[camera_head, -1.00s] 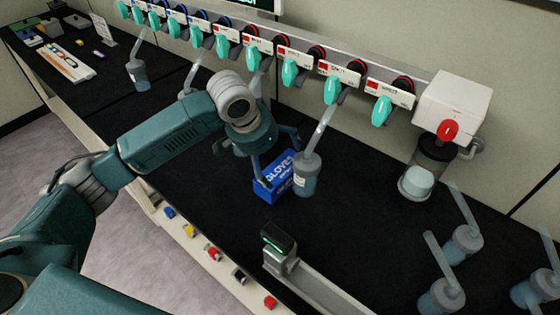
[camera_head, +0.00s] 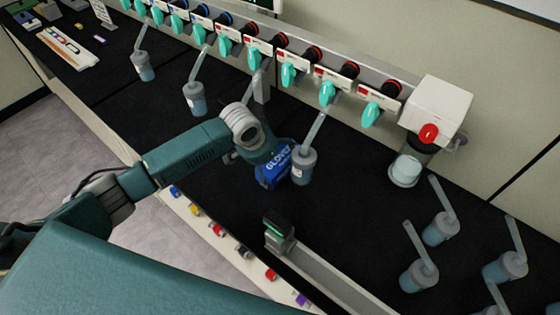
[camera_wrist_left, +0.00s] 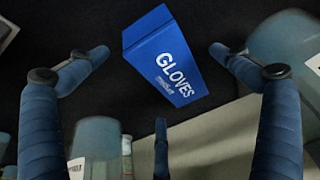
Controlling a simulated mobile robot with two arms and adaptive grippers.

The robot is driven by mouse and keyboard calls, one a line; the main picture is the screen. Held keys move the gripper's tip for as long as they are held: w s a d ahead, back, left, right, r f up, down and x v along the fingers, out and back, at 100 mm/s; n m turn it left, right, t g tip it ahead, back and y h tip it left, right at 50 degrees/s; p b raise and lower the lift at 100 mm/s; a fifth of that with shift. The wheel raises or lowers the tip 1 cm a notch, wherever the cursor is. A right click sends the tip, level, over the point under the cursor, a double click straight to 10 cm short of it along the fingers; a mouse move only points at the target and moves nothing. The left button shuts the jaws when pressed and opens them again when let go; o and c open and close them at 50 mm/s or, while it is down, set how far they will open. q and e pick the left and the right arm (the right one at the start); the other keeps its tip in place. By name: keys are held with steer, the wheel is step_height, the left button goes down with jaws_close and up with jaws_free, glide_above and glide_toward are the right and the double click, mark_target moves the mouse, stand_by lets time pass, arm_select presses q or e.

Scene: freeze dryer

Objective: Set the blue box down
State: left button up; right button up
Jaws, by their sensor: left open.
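The blue box (camera_head: 271,178) marked GLOVES sits on the black bench top in the head view, close beside a capped flask. Its upper part is partly covered by my left gripper (camera_head: 260,158). In the left wrist view the blue box (camera_wrist_left: 165,58) shows between the spread fingers of my left gripper (camera_wrist_left: 157,52), with dark gaps on both sides. The fingers are open and do not visibly touch it. Whether the box's base is fully flat on the bench is hidden. My right gripper is not in view.
The flask (camera_head: 303,168) with a slanted tube stands just right of the box. Several similar flasks stand at the right. A small dark device (camera_head: 279,236) is at the bench's front edge. A manifold with teal valves (camera_head: 252,55) runs along the back. Bench left of the box is clear.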

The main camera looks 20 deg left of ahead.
mark_target(277, 166)
arm_select(q)
steer(key=p+x, duration=0.1)
steer(key=x, duration=0.2)
steer(key=shift+d+f, duration=0.15)
steer(key=shift+w+f, duration=0.3)
steer(key=shift+f, duration=0.25)
steer(key=c, duration=1.5)
steer(key=shift+o, duration=0.2)
steer(key=shift+r, duration=0.1)
